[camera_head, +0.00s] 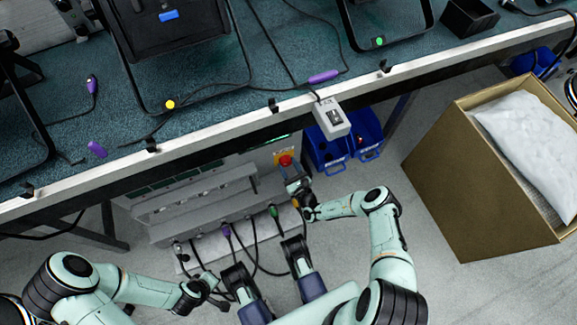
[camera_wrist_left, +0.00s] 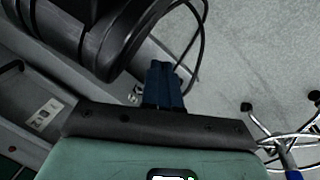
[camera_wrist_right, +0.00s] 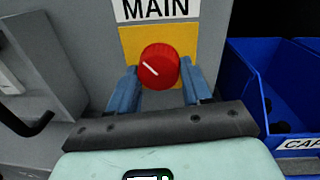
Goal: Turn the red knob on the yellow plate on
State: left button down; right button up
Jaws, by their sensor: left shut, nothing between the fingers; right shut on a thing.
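The red knob (camera_wrist_right: 158,62) sits on the yellow plate (camera_wrist_right: 129,42), below a white label reading MAIN (camera_wrist_right: 157,9). A white line on the knob slants from upper left to lower right. In the head view the knob (camera_head: 286,160) is on the front of a grey cabinet under the bench. My right gripper (camera_wrist_right: 159,78) is shut on the knob, one blue finger on each side. It shows in the head view (camera_head: 291,174) partly hidden by its own wrist. My left gripper (camera_wrist_left: 163,84) is shut and empty, low in front of the cabinet, apart from the knob.
Blue bins (camera_head: 326,152) stand just right of the knob. The bench edge (camera_head: 215,121) with a white switch box (camera_head: 331,117) overhangs the cabinet (camera_head: 200,205). Black cables (camera_head: 258,262) hang near my left gripper. A cardboard box (camera_head: 470,205) stands on the floor at right.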

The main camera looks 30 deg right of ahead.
jog(key=m+b, duration=0.1)
jog(key=m, duration=0.3)
jog(key=shift+f, duration=0.1)
jog(key=m+b, duration=0.1)
jog(key=m, duration=0.4)
jog(key=shift+a+t, duration=0.15)
jog(key=shift+t, duration=0.15)
jog(key=m+b, duration=0.1)
jog(key=m, duration=0.3)
jog(key=shift+a+m+h, duration=0.1)
jog(key=shift+m+h, duration=0.2)
jog(key=shift+m, duration=0.1)
pick_arm(q)
jog(key=s+a+f+g, duration=0.1)
jog(key=s+f+g, duration=0.1)
jog(key=s+f, duration=0.3)
jog(key=shift+s+g+b, duration=0.3)
jog(key=shift+s, duration=0.85)
pick_arm(e)
jog(key=shift+a+m, duration=0.1)
jog(key=shift+m, duration=1.8)
jog(key=o, duration=1.1)
jog(key=shift+c, duration=0.2)
jog(key=shift+s, duration=0.1)
